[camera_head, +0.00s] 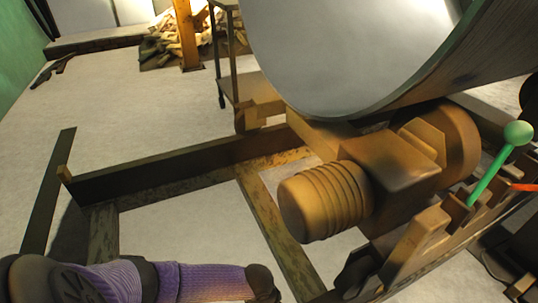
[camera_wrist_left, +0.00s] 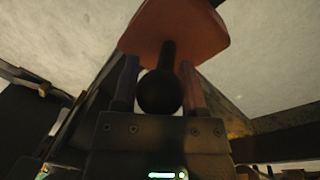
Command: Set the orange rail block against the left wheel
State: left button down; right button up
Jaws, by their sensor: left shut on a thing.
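In the left wrist view, my left gripper (camera_wrist_left: 158,90) is shut on a black ball-shaped knob (camera_wrist_left: 160,93), one finger on each side. The knob's dark stem joins the orange rail block (camera_wrist_left: 185,25), which hangs beyond the fingertips and is cut off by the top edge. In the head view, my left arm comes in at the bottom left in a purple sleeve; its gripper and the block cannot be made out there. I cannot pick out the left wheel in either view. My right gripper is in neither view.
A dark rail (camera_head: 47,190) lies on the pale floor at the left. A frame beam (camera_head: 150,170) runs behind a brown motor (camera_head: 327,200). A large grey drum or dish (camera_head: 350,50) overhangs it. A green-knobbed lever (camera_head: 490,175) stands right. A trolley (camera_head: 228,75) stands behind.

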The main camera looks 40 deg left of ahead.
pick_arm(q)
jog(key=shift+c, duration=0.9)
grip_release()
jog(key=shift+o, duration=0.6)
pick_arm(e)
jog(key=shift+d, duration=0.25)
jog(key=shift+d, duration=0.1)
pick_arm(q)
jog(key=r+p, duration=0.2)
jog(key=r, duration=0.1)
jog(key=a+r+p, duration=0.1)
jog(key=r+p, duration=0.2)
jog(key=r, duration=0.1)
jog(key=r+p, duration=0.3)
jog(key=shift+s+a+r, duration=0.1)
jog(key=shift+a+r, duration=0.05)
jog(key=shift+a, duration=0.1)
jog(key=shift+f, duration=0.25)
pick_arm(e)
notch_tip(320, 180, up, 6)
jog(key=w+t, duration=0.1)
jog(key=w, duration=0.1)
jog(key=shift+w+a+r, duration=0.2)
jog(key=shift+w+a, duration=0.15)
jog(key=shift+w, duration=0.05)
